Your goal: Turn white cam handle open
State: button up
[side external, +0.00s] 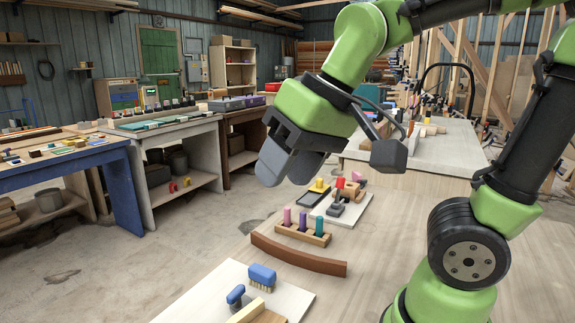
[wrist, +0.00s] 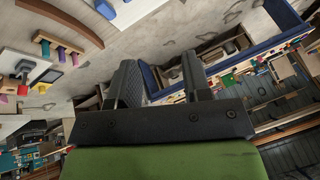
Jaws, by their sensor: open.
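My gripper (side external: 286,176) hangs above the workbench in the side external view, with its two dark grey fingers parted and nothing between them. The wrist view shows both fingers (wrist: 158,68) apart and empty. The brown curved stringer (side external: 298,257) lies on the bench below the gripper, apart from it. It also shows at the top of the wrist view (wrist: 62,20). A small clamp-like fixture with a red top (side external: 340,184) stands on a pale board behind the peg rack. I cannot pick out a white cam handle in either view.
A wooden rack (side external: 302,234) holds pink, purple and teal pegs. A dark tray (side external: 313,197) lies behind it. A blue brush (side external: 262,275) and a smaller blue-handled tool (side external: 236,294) are on the near board. The bench right of the stringer looks clear.

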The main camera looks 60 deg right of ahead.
jog(key=shift+w, duration=0.1)
dwell(0.3)
jog(key=w+d+f+n+t+h, duration=0.2)
jog(key=w+f+n+t+h, duration=0.3)
jog(key=w, duration=0.7)
jog(key=shift+w+a+f+n+g+y, duration=0.25)
jog(key=shift+a+f+n+g+y, duration=1.1)
jog(key=shift+f, duration=2.3)
jog(key=shift+w+a+f+n+g+y, duration=0.2)
jog(key=shift+a+f+n+g+y, duration=0.5)
jog(key=shift+a+f, duration=2.1)
jog(key=shift+w+a+f+n+g+y, duration=0.25)
jog(key=shift+a+f+n+g+y, duration=0.75)
jog(key=shift+f, duration=3.45)
jog(key=shift+d+m+g+h, duration=0.15)
jog(key=shift+m+g+h, duration=0.1)
jog(key=shift+m, duration=0.1)
grip_shut()
